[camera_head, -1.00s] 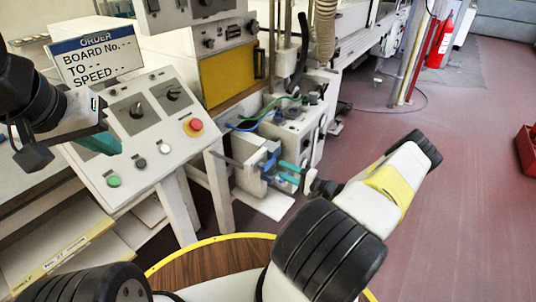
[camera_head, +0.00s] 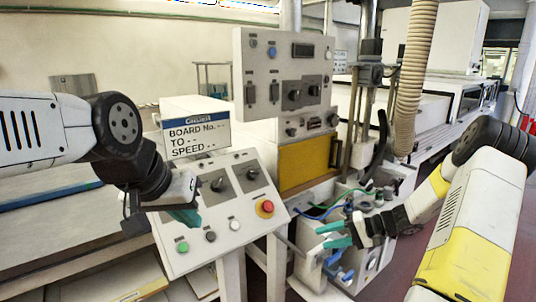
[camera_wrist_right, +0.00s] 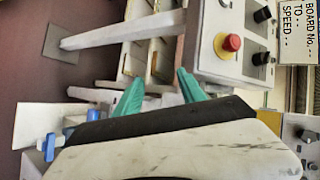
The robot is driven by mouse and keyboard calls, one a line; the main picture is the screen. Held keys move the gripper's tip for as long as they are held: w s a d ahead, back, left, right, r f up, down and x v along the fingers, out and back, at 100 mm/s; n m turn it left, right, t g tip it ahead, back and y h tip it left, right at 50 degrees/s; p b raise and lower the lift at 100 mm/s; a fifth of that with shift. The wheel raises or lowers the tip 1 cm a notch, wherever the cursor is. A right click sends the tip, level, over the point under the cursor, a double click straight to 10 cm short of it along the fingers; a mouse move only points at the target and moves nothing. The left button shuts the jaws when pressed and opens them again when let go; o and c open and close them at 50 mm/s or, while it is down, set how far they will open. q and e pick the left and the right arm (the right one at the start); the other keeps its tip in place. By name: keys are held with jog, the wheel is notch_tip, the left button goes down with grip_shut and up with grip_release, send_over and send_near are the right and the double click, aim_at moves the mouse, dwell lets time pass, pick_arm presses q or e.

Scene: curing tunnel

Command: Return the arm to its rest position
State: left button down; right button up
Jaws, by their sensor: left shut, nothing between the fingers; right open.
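My left gripper (camera_head: 186,216) is at the left in the head view, in front of the left side of the sloped control panel (camera_head: 222,215). Its teal fingers are together and hold nothing. My right gripper (camera_head: 333,235) is to the right of the panel, in front of the low white box with hoses. Its teal fingers are apart with nothing between them. The open fingers also show in the right wrist view (camera_wrist_right: 160,92), with the panel's red button (camera_wrist_right: 233,43) beyond them at the upper right.
The order sign (camera_head: 195,130) stands above the panel. A yellow panel (camera_head: 305,168) and a tall control box (camera_head: 285,85) are behind. Blue clamp-like parts (camera_head: 340,268) sit below my right gripper. A corrugated hose (camera_head: 416,60) hangs at right. Reddish floor shows at far right.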

jog(key=s+a+r+n+t+h, duration=0.1)
jog(key=s+r+h, duration=0.4)
jog(key=s+r, duration=0.7)
jog(key=s+a+r+n+t+h, duration=0.1)
jog(key=s+a+r+h, duration=0.3)
jog(key=s+r, duration=0.9)
jog(key=shift+s+a+r+n+t+h, duration=0.2)
jog(key=shift+r+n+t+h, duration=0.15)
jog(key=shift+n+h, duration=0.2)
